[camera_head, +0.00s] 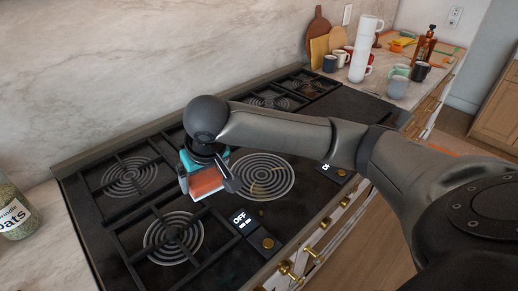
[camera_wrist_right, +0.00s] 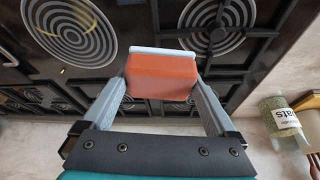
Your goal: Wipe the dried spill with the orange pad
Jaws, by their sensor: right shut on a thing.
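The orange pad (camera_head: 208,181) is between the fingers of my right gripper (camera_head: 209,187), above the middle of the black cooktop. It has a pale layer along one edge in the right wrist view (camera_wrist_right: 162,76), where both fingers press its sides. The dried spill (camera_head: 268,180) appears as thin yellowish-brown streaks on the ringed burner just right of the pad. Small brownish specks lie near that burner. The pad looks apart from the streaks; whether it touches the cooktop is unclear. My left gripper is in neither view.
Raised black grates (camera_head: 125,160) flank the bare middle burner. Knobs (camera_head: 285,267) line the cooktop's front edge. An oats jar (camera_head: 14,212) stands at left. Mugs (camera_head: 397,87), a white cup stack (camera_head: 360,55) and cutting boards (camera_head: 319,45) crowd the far counter.

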